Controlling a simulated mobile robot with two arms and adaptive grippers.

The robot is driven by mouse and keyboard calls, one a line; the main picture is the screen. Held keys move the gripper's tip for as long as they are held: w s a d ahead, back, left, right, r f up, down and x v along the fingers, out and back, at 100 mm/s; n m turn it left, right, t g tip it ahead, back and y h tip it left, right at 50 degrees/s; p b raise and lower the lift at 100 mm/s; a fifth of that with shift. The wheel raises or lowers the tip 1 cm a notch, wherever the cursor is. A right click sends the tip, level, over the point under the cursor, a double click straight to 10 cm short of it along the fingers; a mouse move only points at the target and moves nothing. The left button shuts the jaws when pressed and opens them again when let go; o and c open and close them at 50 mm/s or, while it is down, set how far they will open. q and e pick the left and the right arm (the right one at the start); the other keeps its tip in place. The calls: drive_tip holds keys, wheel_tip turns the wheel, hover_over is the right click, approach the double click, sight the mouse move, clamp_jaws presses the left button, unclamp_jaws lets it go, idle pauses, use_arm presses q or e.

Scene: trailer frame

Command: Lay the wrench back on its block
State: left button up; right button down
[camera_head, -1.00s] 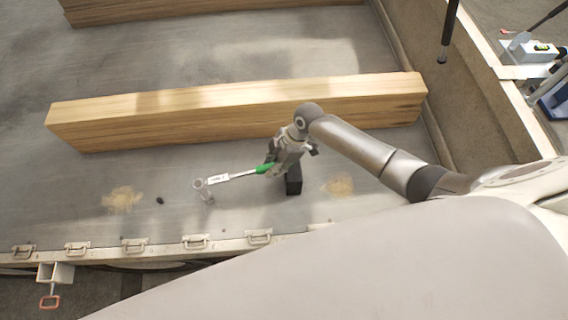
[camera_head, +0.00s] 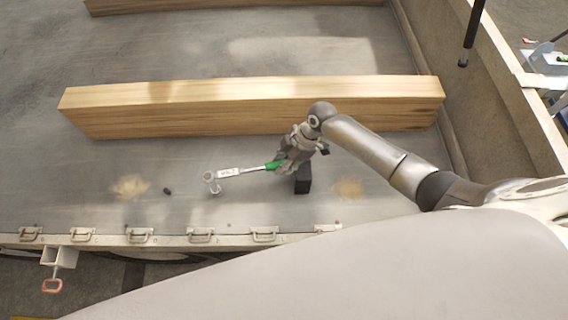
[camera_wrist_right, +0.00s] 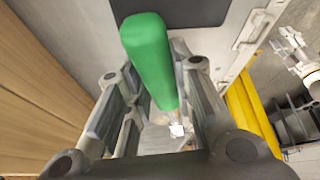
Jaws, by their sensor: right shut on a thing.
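The wrench (camera_head: 232,172) has a green handle and a silver shaft and head. My right gripper (camera_head: 283,166) is shut on its green handle, and the wrench points to the left in the head view. The wrist view shows the green handle (camera_wrist_right: 150,58) between the two fingers of my right gripper (camera_wrist_right: 158,100). A small black block (camera_head: 303,180) stands on the trailer floor just right of and below the gripper. The wrench's head is over or near a small upright metal piece (camera_head: 216,190); whether they touch I cannot tell. My left gripper is not in view.
A long wooden beam (camera_head: 250,110) lies across the floor behind the gripper. The trailer floor (camera_head: 90,165) is mostly clear, with sandy patches (camera_head: 131,187) and a small dark object (camera_head: 167,191). Latches line the near edge (camera_head: 201,235). A side wall (camera_head: 500,120) rises at right.

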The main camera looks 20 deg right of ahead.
drive_tip(key=shift+w+r, duration=0.1)
drive_tip(key=shift+w, duration=0.2)
drive_tip(key=c, duration=1.6)
unclamp_jaws()
drive_tip(key=o, duration=0.4)
drive_tip(key=shift+s, duration=0.1)
drive_tip(key=shift+o, duration=0.2)
drive_tip(key=shift+d, duration=0.1)
drive_tip(key=v, duration=1.2)
